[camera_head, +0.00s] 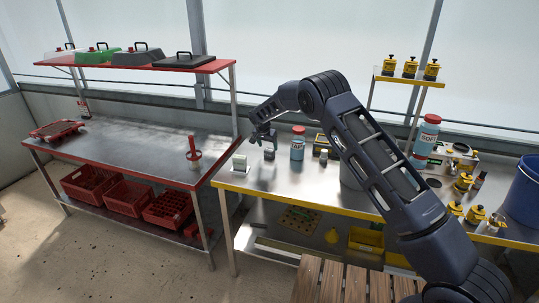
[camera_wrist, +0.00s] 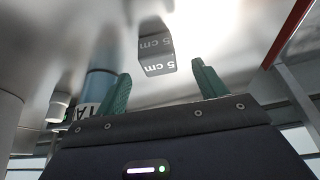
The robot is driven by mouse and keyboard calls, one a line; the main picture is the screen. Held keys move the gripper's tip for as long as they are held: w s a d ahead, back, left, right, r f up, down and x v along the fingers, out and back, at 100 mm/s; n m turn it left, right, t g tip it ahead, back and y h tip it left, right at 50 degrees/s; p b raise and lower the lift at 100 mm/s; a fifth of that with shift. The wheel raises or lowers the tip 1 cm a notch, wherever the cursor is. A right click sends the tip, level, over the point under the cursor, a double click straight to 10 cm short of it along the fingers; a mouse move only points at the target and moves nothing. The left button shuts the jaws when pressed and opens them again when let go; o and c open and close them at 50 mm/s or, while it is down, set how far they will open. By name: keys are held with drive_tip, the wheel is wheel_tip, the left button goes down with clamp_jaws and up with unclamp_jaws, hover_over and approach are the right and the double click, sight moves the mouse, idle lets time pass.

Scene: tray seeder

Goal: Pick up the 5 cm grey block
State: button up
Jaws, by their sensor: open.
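The grey block (camera_wrist: 156,52) shows in the wrist view, marked "5 cm" on its faces, with the lettering upside down. It stands on the bright metal table top. In the head view it is the small dark block (camera_head: 269,154) near the left end of the yellow-edged table. My gripper (camera_wrist: 160,68) is open, its two green fingers apart and empty. The block appears between and beyond the fingertips, not visibly touched. In the head view my gripper (camera_head: 263,134) hangs just above the block, and its fingers are too small to make out.
A pale block (camera_head: 239,161) stands left of the grey block. A blue labelled bottle (camera_head: 298,149) stands close on its right and also shows beside the left finger in the wrist view (camera_wrist: 97,90). The red-edged table (camera_head: 120,150) with a red-handled tool (camera_head: 193,150) lies further left.

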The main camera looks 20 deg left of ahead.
sight(269, 149)
drive_tip(key=shift+x, duration=2.55)
drive_tip(key=c, duration=1.1)
drive_tip(key=shift+r, duration=0.15)
